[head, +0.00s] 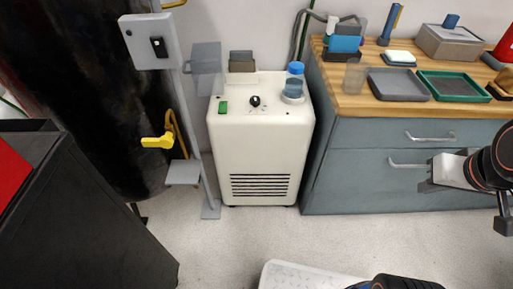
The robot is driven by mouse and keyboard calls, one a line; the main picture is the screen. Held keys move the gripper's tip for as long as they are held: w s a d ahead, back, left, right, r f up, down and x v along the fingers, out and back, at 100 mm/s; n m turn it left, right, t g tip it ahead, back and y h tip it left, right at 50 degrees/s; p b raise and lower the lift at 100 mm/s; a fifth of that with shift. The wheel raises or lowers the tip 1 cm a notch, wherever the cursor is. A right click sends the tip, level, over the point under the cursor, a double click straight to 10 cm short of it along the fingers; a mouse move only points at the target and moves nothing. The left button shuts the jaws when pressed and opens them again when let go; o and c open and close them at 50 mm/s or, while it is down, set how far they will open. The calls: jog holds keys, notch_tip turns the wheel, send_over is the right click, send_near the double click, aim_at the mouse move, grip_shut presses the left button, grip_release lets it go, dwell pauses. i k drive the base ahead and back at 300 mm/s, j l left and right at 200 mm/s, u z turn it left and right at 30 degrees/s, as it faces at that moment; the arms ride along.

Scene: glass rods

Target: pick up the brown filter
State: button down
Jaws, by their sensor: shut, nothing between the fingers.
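The likeliest brown filter is a small brownish-grey block (241,61) on the back of the white machine's top; at this size I cannot tell for sure. My gripper (428,187) is at the right, in front of the blue-grey cabinet's drawers and pointing left. It is shut and empty, well apart from the block. The fingertips are small and dark here.
The white machine (262,145) carries a blue-capped bottle (294,82). The wooden bench (348,103) holds trays, including a green-rimmed one (453,87). The floor before the machine is clear.

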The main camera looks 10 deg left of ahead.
aim_at(239, 61)
jog(key=i+u, duration=0.5)
jog(key=u, duration=0.2)
jog(key=i+u, duration=0.35)
jog(key=k+l, duration=0.05)
jog(key=k, duration=0.05)
